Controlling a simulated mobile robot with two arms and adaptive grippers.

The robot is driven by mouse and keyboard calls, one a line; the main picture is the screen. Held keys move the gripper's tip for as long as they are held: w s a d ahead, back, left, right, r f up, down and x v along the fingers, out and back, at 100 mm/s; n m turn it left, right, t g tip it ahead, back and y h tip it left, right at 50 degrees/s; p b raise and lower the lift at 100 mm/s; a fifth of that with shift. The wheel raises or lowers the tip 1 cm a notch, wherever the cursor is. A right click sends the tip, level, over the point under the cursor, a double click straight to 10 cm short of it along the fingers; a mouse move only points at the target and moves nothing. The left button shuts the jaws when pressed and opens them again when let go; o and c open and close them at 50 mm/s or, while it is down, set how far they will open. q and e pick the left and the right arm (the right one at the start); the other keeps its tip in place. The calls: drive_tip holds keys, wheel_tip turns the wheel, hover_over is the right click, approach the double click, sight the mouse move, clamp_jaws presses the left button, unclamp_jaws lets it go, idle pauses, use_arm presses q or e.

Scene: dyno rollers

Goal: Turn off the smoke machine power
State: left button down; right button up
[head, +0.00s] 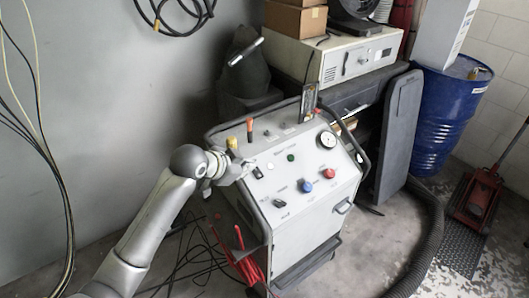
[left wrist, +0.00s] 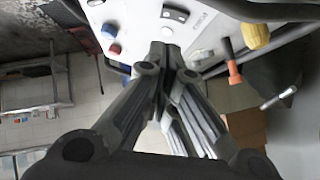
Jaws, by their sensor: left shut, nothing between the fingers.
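The smoke machine (head: 305,215) is a white cabinet with a sloped control panel, standing in the middle of the head view. Its panel carries a black-handled switch (head: 279,203), a red knob (head: 306,186), a blue knob (head: 328,173), a green button (head: 291,157) and a round gauge (head: 328,139). My left gripper (head: 247,171) is shut and empty at the panel's left edge. In the left wrist view its fingertips (left wrist: 166,55) point toward the panel (left wrist: 140,15), near a small switch (left wrist: 175,14); contact cannot be told. My right gripper is not in view.
A yellow handle (head: 231,143) and an orange handle (head: 249,124) stand up at the panel's upper left, close to my left gripper. Red cables (head: 244,262) hang at the cabinet's left side. A blue barrel (head: 446,115) and a thick black hose (head: 428,240) are on the right.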

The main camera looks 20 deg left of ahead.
use_arm(q)
drive_tip(key=r, duration=0.2)
drive_tip(key=p, duration=0.2)
hover_over(257, 172)
drive_tip(key=s+d, duration=0.3)
wheel_tip(257, 172, down, 6)
drive_tip(key=f, duration=0.2)
drive_tip(key=a+f, duration=0.1)
drive_tip(key=shift+w+a+f+p, duration=0.1)
drive_tip(key=shift+w+p, duration=0.2)
drive_tip(key=shift+w, duration=0.05)
drive_tip(key=shift+w+a+f, duration=0.1)
drive_tip(key=shift+a+f, duration=0.1)
drive_tip(key=shift+f, duration=0.3)
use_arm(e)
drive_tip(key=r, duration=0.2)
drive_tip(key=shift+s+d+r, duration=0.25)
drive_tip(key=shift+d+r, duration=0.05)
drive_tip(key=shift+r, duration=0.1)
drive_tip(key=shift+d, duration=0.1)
use_arm(q)
drive_tip(key=shift+f, duration=0.1)
